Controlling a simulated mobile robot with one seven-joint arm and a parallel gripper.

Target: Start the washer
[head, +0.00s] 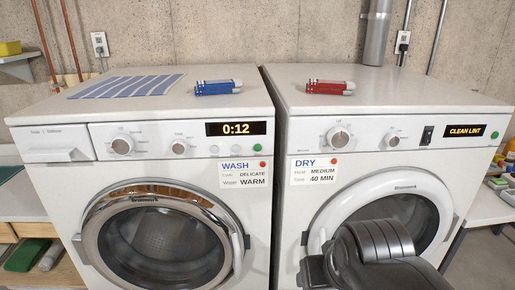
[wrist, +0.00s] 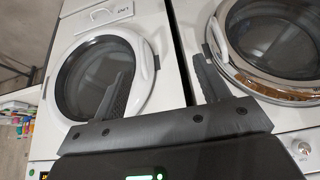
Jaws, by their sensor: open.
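The washer (head: 70,191) is the left white front-loader in the head view. Its chrome-ringed round door (head: 88,230) looks shut. Its display (head: 236,128) reads 0:12. Two dials, a large one (head: 122,145) and a smaller one (head: 180,147), sit left of the display, and a row of small buttons (head: 236,148) runs below it. A wash label reads Delicate and Warm. My gripper (wrist: 158,65) is open and empty in the wrist view, near the machine fronts. The washer door (wrist: 275,40) is right of its fingers there. My arm hides part of the dryer in the head view.
The dryer (head: 287,205) stands right of the washer; its display (head: 464,131) reads CLEAN LINT. Shelves flank both.

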